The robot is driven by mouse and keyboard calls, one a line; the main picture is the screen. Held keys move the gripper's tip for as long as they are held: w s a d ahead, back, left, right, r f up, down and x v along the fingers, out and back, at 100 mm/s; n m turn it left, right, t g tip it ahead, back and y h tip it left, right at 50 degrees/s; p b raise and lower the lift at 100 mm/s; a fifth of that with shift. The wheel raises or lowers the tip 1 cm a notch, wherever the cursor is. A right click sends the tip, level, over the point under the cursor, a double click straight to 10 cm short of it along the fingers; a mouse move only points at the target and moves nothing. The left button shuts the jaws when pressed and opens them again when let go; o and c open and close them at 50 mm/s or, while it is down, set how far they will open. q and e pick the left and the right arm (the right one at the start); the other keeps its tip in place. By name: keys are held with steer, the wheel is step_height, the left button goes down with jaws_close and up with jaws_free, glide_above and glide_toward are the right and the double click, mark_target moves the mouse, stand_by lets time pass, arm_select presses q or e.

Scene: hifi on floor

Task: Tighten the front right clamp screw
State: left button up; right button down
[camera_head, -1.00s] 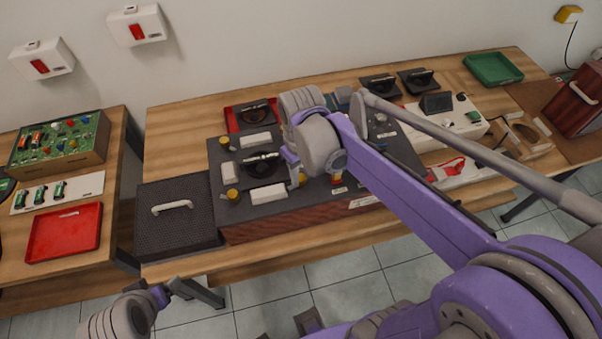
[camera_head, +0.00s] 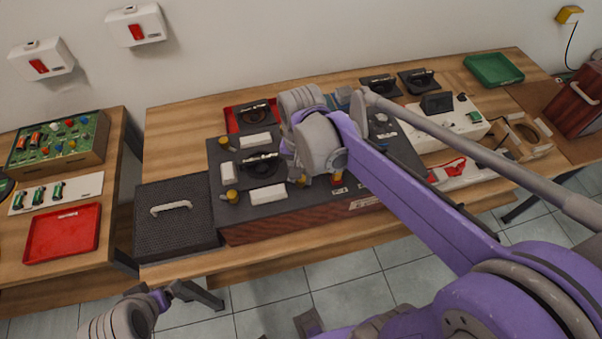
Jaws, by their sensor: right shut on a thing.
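The dark hifi unit (camera_head: 268,208) with a wood-coloured front lies on the middle table. A black speaker driver (camera_head: 263,168) sits on it, with white blocks and yellow clamp screws around it. The front right clamp screw (camera_head: 303,180) shows as a bit of yellow under my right gripper (camera_head: 297,172). That gripper points down and is shut on the screw; my wrist and arm hide most of the fingers. The front left screw (camera_head: 232,196) and rear left screw (camera_head: 224,142) are in plain view. My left gripper (camera_head: 163,297) is low at the left, away from the unit; its jaws are unclear.
A black grille with a handle (camera_head: 176,232) lies left of the unit. A red tray (camera_head: 64,233) and a circuit board box (camera_head: 60,140) are on the left table. A white panel (camera_head: 440,122) and a green tray (camera_head: 493,68) lie to the right. My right arm covers the unit's right part.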

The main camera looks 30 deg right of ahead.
steer(key=shift+m, duration=0.7)
steer(key=c, duration=0.6)
jaws_free()
step_height(320, 180, up, 11)
steer(key=shift+p, duration=0.35)
steer(key=shift+f, duration=0.15)
